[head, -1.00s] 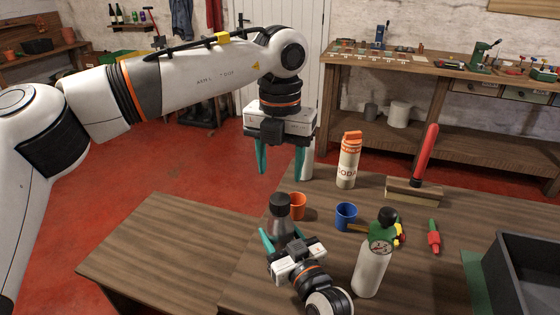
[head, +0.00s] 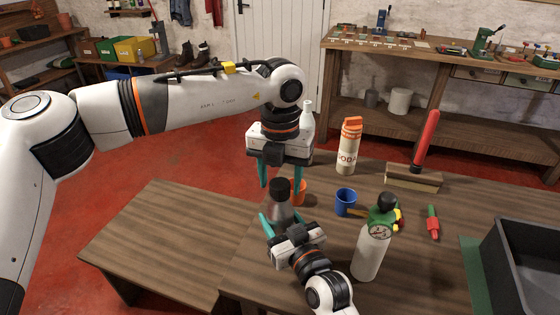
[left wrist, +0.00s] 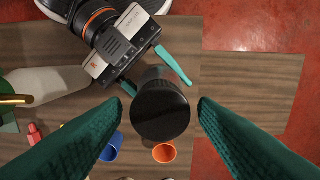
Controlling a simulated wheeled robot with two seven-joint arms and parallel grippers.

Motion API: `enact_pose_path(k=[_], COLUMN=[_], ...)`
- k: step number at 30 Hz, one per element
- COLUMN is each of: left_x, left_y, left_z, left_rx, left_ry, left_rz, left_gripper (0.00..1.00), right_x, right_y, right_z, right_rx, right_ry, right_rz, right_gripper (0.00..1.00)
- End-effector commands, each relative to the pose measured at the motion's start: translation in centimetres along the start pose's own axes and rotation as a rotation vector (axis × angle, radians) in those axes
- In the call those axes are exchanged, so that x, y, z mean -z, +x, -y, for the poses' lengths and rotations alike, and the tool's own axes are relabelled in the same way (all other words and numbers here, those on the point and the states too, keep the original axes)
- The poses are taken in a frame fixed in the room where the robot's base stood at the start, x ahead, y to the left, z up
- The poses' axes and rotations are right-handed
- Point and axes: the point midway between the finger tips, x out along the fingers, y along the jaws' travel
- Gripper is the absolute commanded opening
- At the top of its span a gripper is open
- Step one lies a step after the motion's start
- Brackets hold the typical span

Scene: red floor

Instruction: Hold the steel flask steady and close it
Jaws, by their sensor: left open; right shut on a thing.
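The steel flask (head: 280,214) stands upright near the left edge of the table, with a dark cap (head: 280,189) on its top. My right gripper (head: 280,222) is shut on the flask's body, low down. My left gripper (head: 281,194) is open and points down from above, with one teal finger on each side of the cap. In the left wrist view the round black cap (left wrist: 160,112) lies between the two fingertips, with a gap on both sides. Whether the cap is seated or screwed tight cannot be told.
An orange cup (head: 300,187) stands close behind the flask, and a blue cup (head: 346,203) to its right. The left bench (head: 165,240) is bare.

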Motion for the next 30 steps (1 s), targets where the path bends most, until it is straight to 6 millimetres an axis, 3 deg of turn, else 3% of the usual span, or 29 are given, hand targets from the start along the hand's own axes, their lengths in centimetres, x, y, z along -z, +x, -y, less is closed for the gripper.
enact_pose_path(k=[12, 21, 26, 30], left_x=[0.00, 0.00, -0.01, -0.02], left_y=[0.94, 0.91, 0.91, 0.92], left_z=[0.02, 0.02, 0.02, -0.02], left_rx=[0.000, 0.000, 0.000, -0.002], left_ry=[-0.001, -0.001, 0.022, 0.201], left_rz=[0.000, 0.000, 0.000, 0.001], left_gripper=[0.54, 0.09, 0.09, 0.09], right_x=[0.04, 0.04, 0.04, 0.04], right_y=[0.00, 0.00, 0.00, 0.00], right_z=[0.00, 0.00, 0.00, 0.00], right_rx=[0.000, 0.000, 0.000, 0.000], right_ry=[0.000, 0.000, 0.000, 0.000], right_rz=[-0.001, -0.001, -0.001, -0.001], right_gripper=[0.00, 0.00, 0.00, 0.00])
